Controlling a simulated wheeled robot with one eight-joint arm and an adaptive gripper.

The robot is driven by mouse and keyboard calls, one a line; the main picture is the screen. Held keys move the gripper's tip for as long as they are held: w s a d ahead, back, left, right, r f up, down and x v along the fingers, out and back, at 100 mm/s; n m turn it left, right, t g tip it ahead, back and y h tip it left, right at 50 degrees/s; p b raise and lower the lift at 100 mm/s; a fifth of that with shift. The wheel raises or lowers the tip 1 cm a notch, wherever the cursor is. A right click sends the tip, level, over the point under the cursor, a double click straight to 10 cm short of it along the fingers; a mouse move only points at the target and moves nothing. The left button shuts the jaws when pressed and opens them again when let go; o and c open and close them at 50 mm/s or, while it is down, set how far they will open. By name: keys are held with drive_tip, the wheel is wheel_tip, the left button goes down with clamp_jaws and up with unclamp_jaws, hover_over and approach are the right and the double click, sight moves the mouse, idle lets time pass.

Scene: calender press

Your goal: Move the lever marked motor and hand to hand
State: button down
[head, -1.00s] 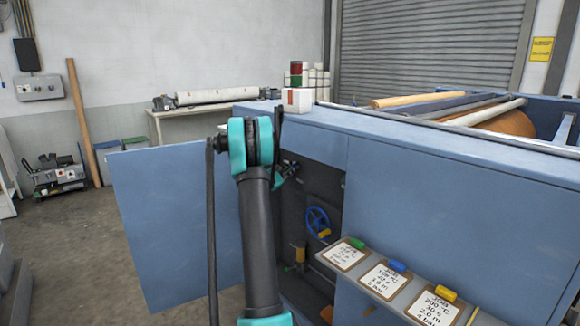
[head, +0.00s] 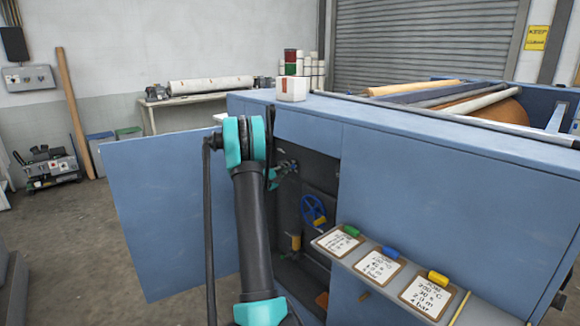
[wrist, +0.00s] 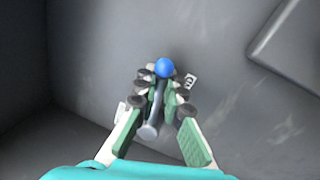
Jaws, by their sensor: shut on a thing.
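In the wrist view a lever with a blue ball knob (wrist: 164,67) and a grey metal shaft stands out from a dark grey panel. My gripper (wrist: 163,92) is shut on this lever, its green-and-white fingers on either side of the shaft below the knob. I cannot read either label fully. In the head view my arm reaches into the open blue cabinet and hides most of the lever area.
The cabinet's open door (head: 165,215) stands left of my arm. Inside are a blue handwheel (head: 312,208) and a yellow-handled part (head: 296,243). A shelf with several job cards (head: 378,265) juts out at the right.

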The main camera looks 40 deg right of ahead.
drive_tip(key=shift+f, duration=0.1)
idle(0.3)
drive_tip(key=c, duration=1.9)
unclamp_jaws()
drive_tip(key=v, duration=1.2)
drive_tip(key=shift+a, duration=0.1)
